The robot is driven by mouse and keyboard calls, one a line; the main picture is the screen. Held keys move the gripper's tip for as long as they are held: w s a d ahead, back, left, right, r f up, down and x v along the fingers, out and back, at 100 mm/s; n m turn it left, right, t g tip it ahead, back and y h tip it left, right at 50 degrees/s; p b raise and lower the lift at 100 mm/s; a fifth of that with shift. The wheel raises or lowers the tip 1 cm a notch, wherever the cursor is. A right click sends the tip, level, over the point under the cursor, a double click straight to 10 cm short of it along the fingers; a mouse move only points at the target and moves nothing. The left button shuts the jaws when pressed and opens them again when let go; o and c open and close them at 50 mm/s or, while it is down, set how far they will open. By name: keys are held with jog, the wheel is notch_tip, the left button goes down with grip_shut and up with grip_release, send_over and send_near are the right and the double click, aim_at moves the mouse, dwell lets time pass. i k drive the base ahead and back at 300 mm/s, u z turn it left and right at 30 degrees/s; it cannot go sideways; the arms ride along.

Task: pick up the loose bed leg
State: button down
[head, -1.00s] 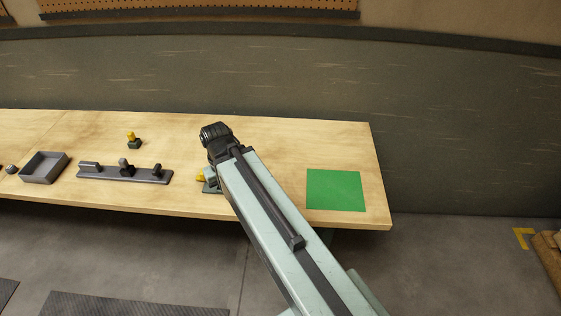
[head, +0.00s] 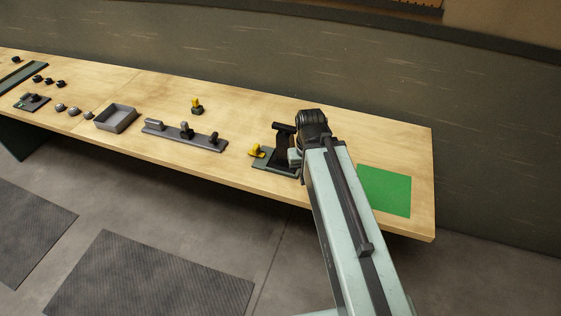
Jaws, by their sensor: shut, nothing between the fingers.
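I cannot tell for certain which item is the loose bed leg. A small upright piece with a yellow top and dark foot (head: 197,107) stands alone on the workbench (head: 362,143). In front of it is a long grey strip (head: 205,143) bearing several dark grey parts, one of them lying at its left end. My arm's dark joint (head: 312,124) is over the bench's right part. My gripper's fingers are hidden behind the arm. Left of the arm a green plate (head: 262,165) with a yellow knob (head: 257,150) and a dark fixture is partly covered.
A grey open tray (head: 101,123) and several small grey knobs (head: 73,111) are on the left part of the bench. A green square (head: 385,190) lies near the right end. Dark mats (head: 150,280) lie on the floor. Bare wood remains behind the parts.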

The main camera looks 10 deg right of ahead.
aim_at(279, 160)
jog(key=z, duration=0.1)
jog(key=k, duration=0.15)
jog(key=u, duration=3.65)
jog(key=k, duration=2.05)
jog(key=z, duration=0.45)
jog(key=i, duration=1)
jog(key=u, duration=0.05)
